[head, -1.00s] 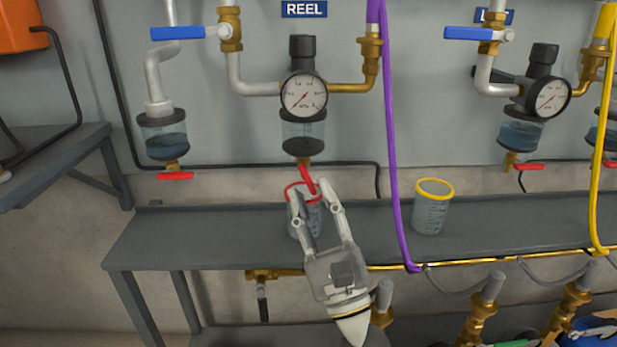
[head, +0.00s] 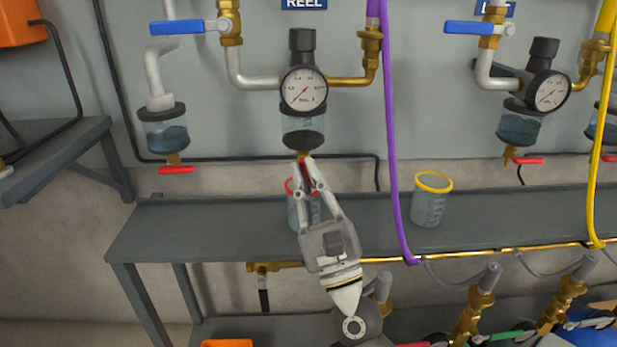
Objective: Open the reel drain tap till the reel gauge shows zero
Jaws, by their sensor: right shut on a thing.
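The reel gauge (head: 303,89) is a white dial under the blue REEL sign (head: 304,3); its needle points to the lower left, but the exact reading is too small to tell. Below it hangs a clear bowl (head: 303,125) with a dark base. The reel drain tap (head: 306,172) under the bowl has a red lever, now mostly hidden between the fingers. My right gripper (head: 304,163) comes up from below and is shut on that lever. A red-rimmed cup (head: 295,212) stands on the shelf behind the gripper, partly hidden. My left gripper is not in view.
A yellow-rimmed cup (head: 431,200) stands on the grey shelf (head: 180,225) to the right. A purple hose (head: 392,150) hangs between it and my gripper. Another red-levered tap (head: 176,169) is at left, and a second gauge (head: 552,91) at right.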

